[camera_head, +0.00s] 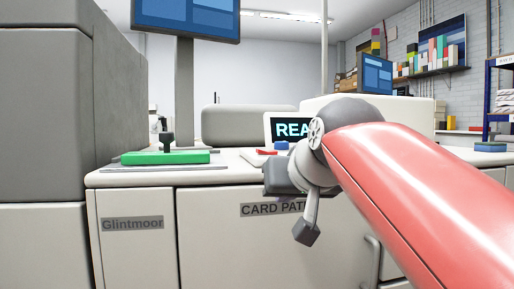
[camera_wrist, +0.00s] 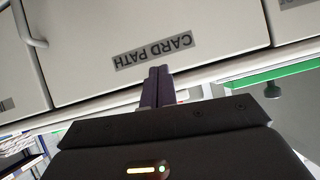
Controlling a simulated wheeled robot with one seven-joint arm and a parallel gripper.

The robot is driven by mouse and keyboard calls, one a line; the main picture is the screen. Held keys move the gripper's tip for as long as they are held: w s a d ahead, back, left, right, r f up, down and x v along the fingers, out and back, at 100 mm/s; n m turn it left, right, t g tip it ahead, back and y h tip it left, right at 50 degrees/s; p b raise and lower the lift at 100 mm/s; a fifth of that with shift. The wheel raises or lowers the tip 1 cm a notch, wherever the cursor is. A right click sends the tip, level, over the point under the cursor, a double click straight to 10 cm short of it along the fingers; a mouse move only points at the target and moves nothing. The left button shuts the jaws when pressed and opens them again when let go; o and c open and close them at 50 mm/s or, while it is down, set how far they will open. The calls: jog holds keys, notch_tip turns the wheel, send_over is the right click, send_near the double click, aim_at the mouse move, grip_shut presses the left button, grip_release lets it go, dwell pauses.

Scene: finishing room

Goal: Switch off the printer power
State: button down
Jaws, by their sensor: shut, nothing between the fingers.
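The printer is a long cream cabinet (camera_head: 135,235) with a "Glintmoor" label on its left door and a "CARD PATH" panel (camera_head: 230,245) at the middle. Its small screen (camera_head: 291,127) reads "REA…", the rest hidden behind my arm. I cannot make out a power switch. My gripper is in front of the printer near the top edge of the card path panel; its fingers are hidden in the head view. In the upside-down wrist view my gripper (camera_wrist: 158,72) is shut and empty, with the card path panel (camera_wrist: 90,50) beyond its fingertips.
A green bar (camera_head: 165,158) with a dark knob lies on the counter. Small red (camera_head: 265,152) and blue (camera_head: 281,145) pieces lie near the screen. A tall grey cabinet (camera_head: 45,100) blocks the left. A monitor (camera_head: 187,15) stands on a post. A handle (camera_wrist: 33,25) shows in the wrist view.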

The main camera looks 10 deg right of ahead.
jog(key=w+r+t+b, duration=0.1)
jog(key=w+r+t, duration=0.2)
jog(key=r, duration=1.1)
jog(key=shift+r+t, duration=0.3)
jog(key=shift+r, duration=0.05)
jog(key=shift+d, duration=0.1)
send_over(265, 156)
jog(key=shift+s+d+f+p, duration=0.1)
jog(key=shift+s+f+p, duration=0.05)
jog(key=shift+f, duration=0.5)
jog(key=shift+s+d+f+p, duration=0.1)
jog(key=shift+f+p, duration=0.05)
jog(key=shift+f, duration=0.45)
notch_tip(265, 156, down, 3)
jog(key=shift+a+r+b, duration=0.15)
jog(key=shift+r+b, duration=0.05)
jog(key=shift+b, duration=0.6)
jog(key=shift+a+f, duration=0.1)
jog(key=shift+f, duration=0.6)
jog(key=shift+f, duration=0.1)
